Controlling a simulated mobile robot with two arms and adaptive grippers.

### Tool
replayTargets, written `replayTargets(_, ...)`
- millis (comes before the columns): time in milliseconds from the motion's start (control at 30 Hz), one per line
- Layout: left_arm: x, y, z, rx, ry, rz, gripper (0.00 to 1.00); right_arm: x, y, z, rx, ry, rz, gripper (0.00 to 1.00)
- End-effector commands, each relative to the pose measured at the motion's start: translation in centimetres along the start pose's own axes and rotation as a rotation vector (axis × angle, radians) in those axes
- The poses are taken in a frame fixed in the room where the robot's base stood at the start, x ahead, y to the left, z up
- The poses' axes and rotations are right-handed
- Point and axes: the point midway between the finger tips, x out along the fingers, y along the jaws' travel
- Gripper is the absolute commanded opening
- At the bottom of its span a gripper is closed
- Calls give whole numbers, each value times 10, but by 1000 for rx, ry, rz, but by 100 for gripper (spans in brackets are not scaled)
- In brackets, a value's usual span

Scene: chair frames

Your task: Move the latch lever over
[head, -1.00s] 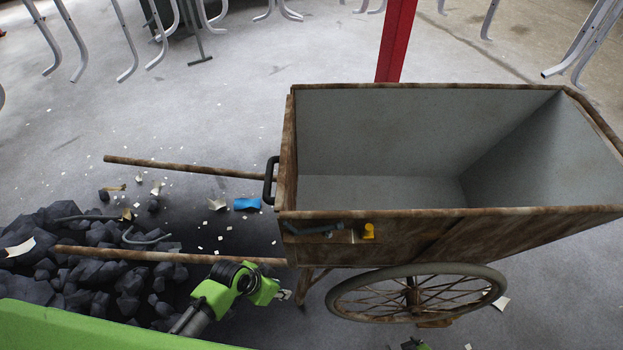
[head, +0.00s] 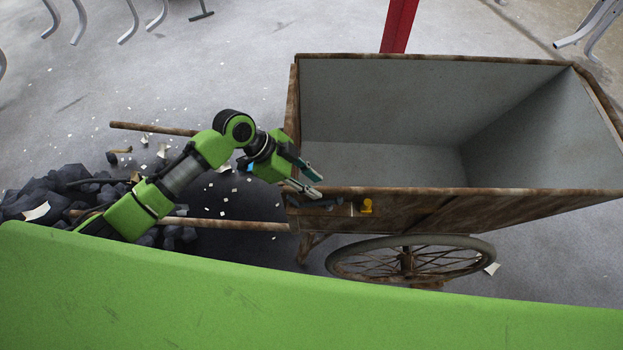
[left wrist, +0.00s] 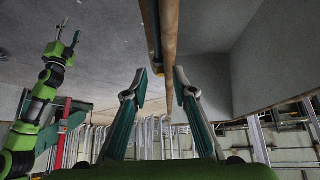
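The rusty cart (head: 450,198) stands at the right with its open grey box. The dark latch lever (head: 322,204) lies roughly level on the cart's near side, close to its left corner, and is partly hidden by my gripper. A yellow piece (head: 367,206) sits right of it. My left gripper (head: 318,187) is open, its fingertips at the cart's near left corner just above the lever. In the left wrist view, its two fingers (left wrist: 160,78) stand apart below a brown edge (left wrist: 170,25). My right gripper (left wrist: 69,30) looks open and empty there, small and far off.
Two cart shafts, the far one (head: 150,129) and the near one (head: 230,224), reach left. Dark rubble (head: 35,195) lies at the left. The spoked wheel (head: 410,262) is below the box. A red post (head: 398,25) stands behind.

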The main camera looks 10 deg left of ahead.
Motion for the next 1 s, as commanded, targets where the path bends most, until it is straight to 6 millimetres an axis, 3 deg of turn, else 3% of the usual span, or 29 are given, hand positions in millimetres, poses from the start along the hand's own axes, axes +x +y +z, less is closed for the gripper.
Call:
replayTargets(267, 26, 0, 2, -1, 2, 0, 25, 20, 0, 1, 0, 0, 0, 47)
replayTargets(700, 88, 6, 5, -6, -3, 13, 25, 63, -2, 6, 0, 0, -1, 47)
replayTargets(733, 85, 6, 4, -7, -6, 13, 28, 60, -3, 5, 0, 0, -2, 47)
replayTargets(833, 82, 5, 3, -7, -5, 10, 3, 57, -4, 5, 1, 0, -3, 47)
replayTargets(1000, 80, 2, 1, -5, -1, 3, 2, 57, -2, 4, 0, 0, -1, 47)
